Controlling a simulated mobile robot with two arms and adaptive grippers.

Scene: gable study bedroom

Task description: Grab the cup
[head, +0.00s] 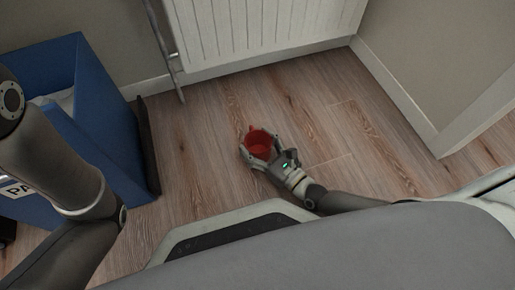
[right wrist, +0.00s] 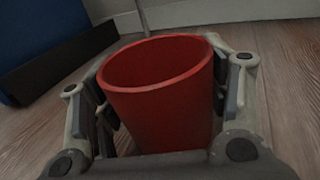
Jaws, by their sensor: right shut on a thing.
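The red cup (head: 259,141) is in the middle of the head view, over the wooden floor. My right gripper (head: 264,154) is shut on it, with a finger on each side. In the right wrist view the cup (right wrist: 160,95) is upright or nearly so, with its open rim toward the camera, between the two fingers of my right gripper (right wrist: 165,105). I cannot tell whether the cup touches the floor. My left arm comes in at the left of the head view, but its gripper is out of view.
A blue box (head: 100,100) stands on the left, with a dark strip (head: 149,145) on the floor beside it. A white baseboard (head: 395,92) runs along the right. The floor (head: 335,125) around the cup is clear.

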